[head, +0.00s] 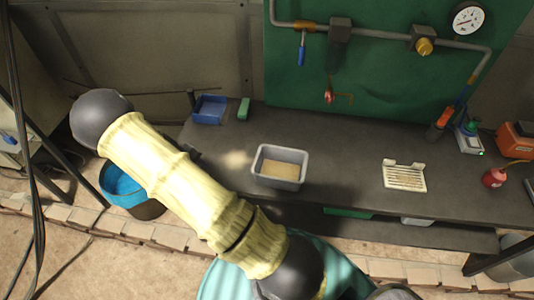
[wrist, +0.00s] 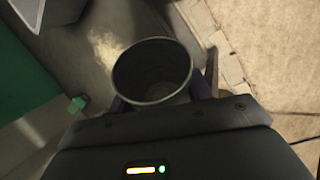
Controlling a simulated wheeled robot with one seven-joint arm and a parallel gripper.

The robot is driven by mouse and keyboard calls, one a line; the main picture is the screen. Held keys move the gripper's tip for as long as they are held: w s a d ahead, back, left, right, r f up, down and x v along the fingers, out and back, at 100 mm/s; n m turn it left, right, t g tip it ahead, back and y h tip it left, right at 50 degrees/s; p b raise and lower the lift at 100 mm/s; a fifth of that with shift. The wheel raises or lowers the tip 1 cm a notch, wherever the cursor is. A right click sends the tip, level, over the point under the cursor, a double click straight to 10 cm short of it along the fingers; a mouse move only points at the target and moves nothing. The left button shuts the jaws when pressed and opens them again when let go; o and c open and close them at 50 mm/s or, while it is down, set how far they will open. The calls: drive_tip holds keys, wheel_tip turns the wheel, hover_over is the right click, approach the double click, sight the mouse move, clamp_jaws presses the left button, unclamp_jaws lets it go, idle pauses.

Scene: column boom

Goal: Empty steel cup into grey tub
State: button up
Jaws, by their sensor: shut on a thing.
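The steel cup (wrist: 152,72) shows in the wrist view, its round rim and dark inside facing the camera. My gripper (wrist: 160,98) is shut on it, with a finger on either side. The inside is too dark to tell what it holds. The grey tub (head: 264,178) stands on the dark bench in the head view, with a flat tan surface inside. A grey corner at the top left of the wrist view looks like this tub (wrist: 48,12), apart from the cup. In the head view my arm hides the gripper and cup.
A pale patch (head: 238,158) lies on the bench left of the tub. A blue tray (head: 209,109) and green block (head: 244,108) are at the back left. A white slatted tray (head: 404,176) lies to the right. A blue-topped bucket (head: 122,186) stands beyond the bench's left end.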

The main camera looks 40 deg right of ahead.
drive_tip(key=s+d+r+n+p, duration=0.1)
drive_tip(key=s+d+n, duration=0.1)
drive_tip(key=d, duration=0.4)
drive_tip(key=s+d+r+n+t+p, duration=0.1)
drive_tip(key=s+d+r+n, duration=0.1)
drive_tip(key=d, duration=0.4)
drive_tip(key=s+d+r+n+t+p, duration=0.1)
drive_tip(key=s+d+r+n, duration=0.1)
drive_tip(key=s+d, duration=0.2)
drive_tip(key=shift+s+d+n, duration=0.15)
drive_tip(key=shift+d+n, duration=0.25)
drive_tip(key=shift+d, duration=1.2)
drive_tip(key=shift+n, duration=0.4)
drive_tip(key=s+d+f+b, duration=0.1)
drive_tip(key=f, duration=0.1)
drive_tip(key=s+d+f+b, duration=0.1)
drive_tip(key=shift+s+d+f, duration=0.15)
drive_tip(key=shift+d+f, duration=0.05)
drive_tip(key=shift+f, duration=0.15)
drive_tip(key=shift+h+p, duration=0.5)
drive_tip(key=shift+p, duration=0.55)
wheel_tip(320, 180, up, 3)
drive_tip(key=p, duration=0.3)
drive_tip(key=g+p, duration=0.1)
drive_tip(key=p, duration=0.2)
drive_tip(key=shift+f+g+h+p, duration=0.2)
drive_tip(key=shift+g+h+p, duration=0.1)
drive_tip(key=shift+h, duration=0.1)
